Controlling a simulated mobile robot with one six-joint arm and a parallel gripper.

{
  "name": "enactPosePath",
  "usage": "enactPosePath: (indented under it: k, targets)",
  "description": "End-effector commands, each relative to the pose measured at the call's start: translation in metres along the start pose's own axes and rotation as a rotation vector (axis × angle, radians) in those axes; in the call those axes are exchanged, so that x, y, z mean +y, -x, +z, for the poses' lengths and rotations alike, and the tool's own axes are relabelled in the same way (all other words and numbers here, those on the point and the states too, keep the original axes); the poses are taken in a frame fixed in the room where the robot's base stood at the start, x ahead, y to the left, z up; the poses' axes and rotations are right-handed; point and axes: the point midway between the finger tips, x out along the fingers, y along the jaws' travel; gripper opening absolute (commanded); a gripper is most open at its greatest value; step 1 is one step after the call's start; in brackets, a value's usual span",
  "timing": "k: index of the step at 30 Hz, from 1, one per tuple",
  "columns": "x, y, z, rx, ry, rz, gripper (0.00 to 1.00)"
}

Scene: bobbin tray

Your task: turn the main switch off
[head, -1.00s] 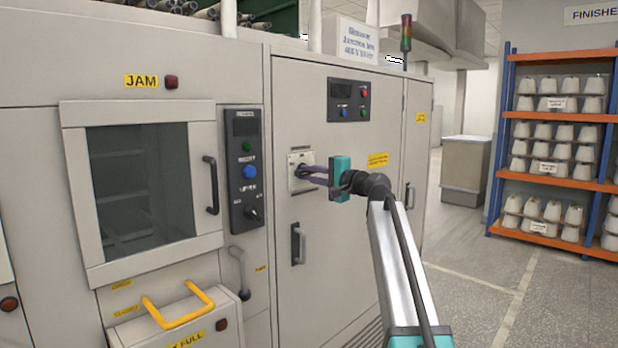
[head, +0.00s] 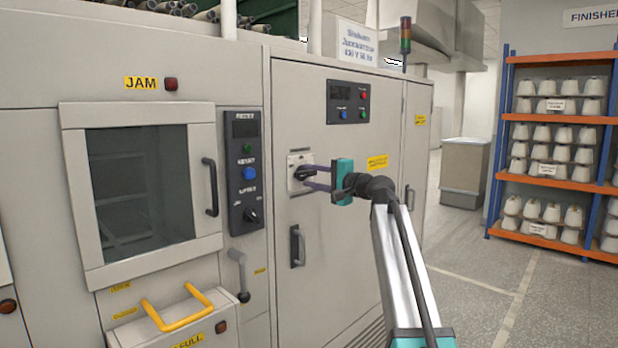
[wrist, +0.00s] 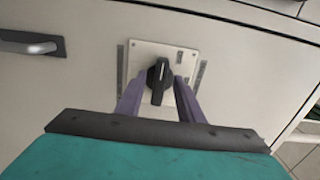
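The main switch (head: 302,174) is a black rotary knob on a pale square plate on the grey cabinet door. In the head view its handle lies roughly level. In the wrist view the knob (wrist: 158,80) stands between the fingers, its bar running up and down that picture. My gripper (head: 306,176), teal with purple fingers, faces the door. Its fingers are spread, one above and one below the knob. In the wrist view my gripper (wrist: 158,92) shows a gap on each side of the knob. Small markings on the plate are too blurred to read.
A door handle (head: 297,246) sits below the switch. A small button panel (head: 348,102) is above it. A control strip with another black knob (head: 250,214) and a windowed door (head: 140,190) are to the left. The floor on the right (head: 480,290) is clear before the bobbin shelves (head: 560,118).

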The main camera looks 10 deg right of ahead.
Motion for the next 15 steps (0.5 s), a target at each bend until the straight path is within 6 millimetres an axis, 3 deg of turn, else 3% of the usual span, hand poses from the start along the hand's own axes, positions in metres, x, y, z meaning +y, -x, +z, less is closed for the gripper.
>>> enactPosePath:
  k: [15]
  targets:
    - [0.001, 0.08, 0.001, 0.003, 0.001, 0.0, 0.34]
